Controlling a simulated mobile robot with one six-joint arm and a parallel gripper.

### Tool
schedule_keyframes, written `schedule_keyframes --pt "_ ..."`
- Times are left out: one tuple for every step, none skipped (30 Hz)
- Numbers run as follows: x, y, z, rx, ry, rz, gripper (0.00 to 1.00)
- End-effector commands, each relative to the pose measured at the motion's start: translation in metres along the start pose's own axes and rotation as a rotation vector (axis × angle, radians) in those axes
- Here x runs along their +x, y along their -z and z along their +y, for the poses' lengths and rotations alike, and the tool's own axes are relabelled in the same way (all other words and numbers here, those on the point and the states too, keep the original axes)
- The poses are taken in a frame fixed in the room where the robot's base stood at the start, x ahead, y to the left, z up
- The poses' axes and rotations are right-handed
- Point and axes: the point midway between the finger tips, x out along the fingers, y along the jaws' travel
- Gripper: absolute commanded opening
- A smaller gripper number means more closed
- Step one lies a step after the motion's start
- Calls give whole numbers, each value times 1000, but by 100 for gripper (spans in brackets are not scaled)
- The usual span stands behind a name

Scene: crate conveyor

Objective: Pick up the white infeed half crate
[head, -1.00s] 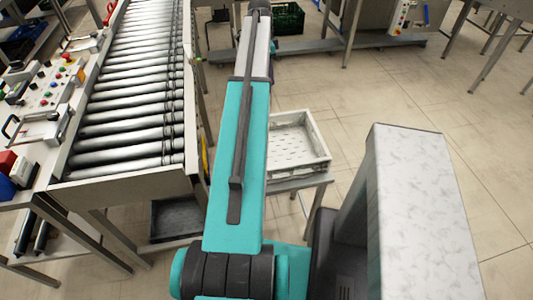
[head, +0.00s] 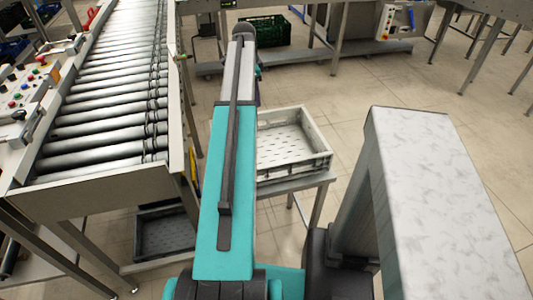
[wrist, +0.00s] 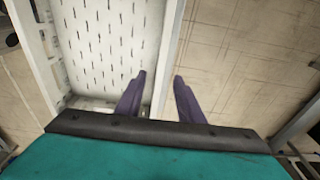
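The white half crate (head: 296,171) stands on a small metal stand (head: 318,180), just right of my arm in the head view. It looks empty, with a slotted floor, and my arm hides its left part. In the wrist view the slotted floor and a white side wall (wrist: 168,50) of the crate show. My gripper (wrist: 159,75) is open, its two purple fingers apart with nothing held. In the picture that wall runs up between the fingertips. I cannot tell the height gap or any contact.
A roller conveyor (head: 110,113) runs along the left, with a control panel (head: 22,100) beside it. A dark grey crate (head: 165,232) sits low beneath it. A green crate (head: 262,30) and metal tables are at the back. Open floor lies to the right.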

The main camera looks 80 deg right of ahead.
Motion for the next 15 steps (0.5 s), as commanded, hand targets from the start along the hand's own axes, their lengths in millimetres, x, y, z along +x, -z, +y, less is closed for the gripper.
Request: schedule_keyframes --pt "1 0 0 0 0 0 34" --pt "0 0 0 0 0 0 34" --pt "0 0 0 0 0 0 34" --pt "0 0 0 -1 0 0 34" --pt "0 0 0 -1 0 0 34" --pt "0 0 0 -1 0 0 34" --pt "0 0 0 -1 0 0 34" --pt "0 -1 0 -1 0 0 34" --pt "0 -1 0 -1 0 0 34" --pt "0 -1 0 -1 0 0 34" --pt "0 -1 0 -1 0 0 34" --pt "1 -1 0 -1 0 0 34" --pt "2 -1 0 -1 -1 0 34" --pt "4 -1 0 -1 -1 0 34" --pt "6 -1 0 -1 -1 0 34"
